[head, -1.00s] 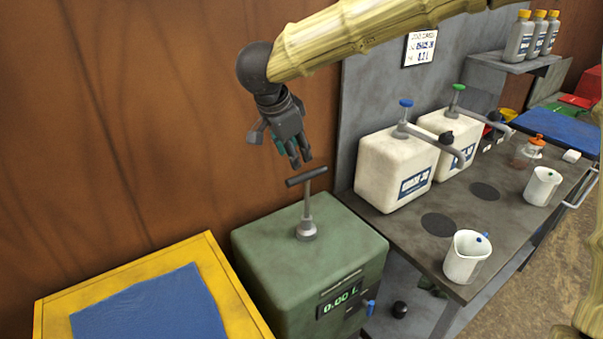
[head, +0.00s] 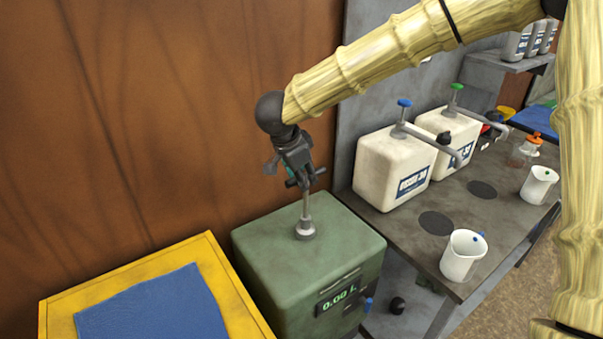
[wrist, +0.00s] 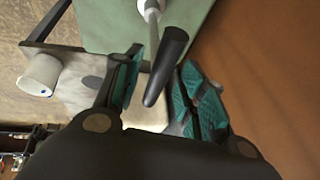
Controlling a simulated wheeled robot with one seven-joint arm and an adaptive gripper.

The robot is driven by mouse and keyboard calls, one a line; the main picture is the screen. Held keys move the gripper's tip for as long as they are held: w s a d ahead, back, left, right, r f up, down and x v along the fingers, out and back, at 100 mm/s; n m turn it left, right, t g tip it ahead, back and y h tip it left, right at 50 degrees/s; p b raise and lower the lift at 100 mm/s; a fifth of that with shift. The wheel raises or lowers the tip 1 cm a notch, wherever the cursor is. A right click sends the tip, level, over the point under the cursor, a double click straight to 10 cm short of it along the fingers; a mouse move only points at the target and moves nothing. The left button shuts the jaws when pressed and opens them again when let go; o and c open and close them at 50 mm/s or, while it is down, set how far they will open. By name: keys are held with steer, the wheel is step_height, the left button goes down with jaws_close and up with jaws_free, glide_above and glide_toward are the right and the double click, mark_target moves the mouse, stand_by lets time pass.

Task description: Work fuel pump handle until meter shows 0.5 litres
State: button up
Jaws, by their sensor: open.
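The green fuel pump box (head: 290,252) stands on the floor by the brown wall. Its meter (head: 340,298) reads 0.00 L. The pump's grey rod (head: 306,212) rises from the box top to a dark T-handle (head: 318,173). My gripper (head: 303,180) is at the handle, hiding most of it in the head view. In the wrist view the handle bar (wrist: 168,62) lies between the open fingers of my gripper (wrist: 158,95), with visible gaps to their teal pads. The fingers are not closed on it.
A yellow-edged box with a blue top (head: 150,310) stands at the left. At the right, a grey bench (head: 415,225) bears white canisters (head: 390,170) with pump spouts and white jugs (head: 463,256). Bare wall lies behind the pump.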

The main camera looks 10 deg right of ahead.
jaws_close()
step_height(320, 180, down, 10)
steer(key=shift+s+f, duration=0.15)
steer(key=shift+f, duration=0.05)
stand_by(0.4)
steer(key=shift+c, duration=0.5)
jaws_free()
steer(key=shift+f, duration=0.1)
steer(key=shift+o, duration=0.5)
steer(key=v, duration=1.2)
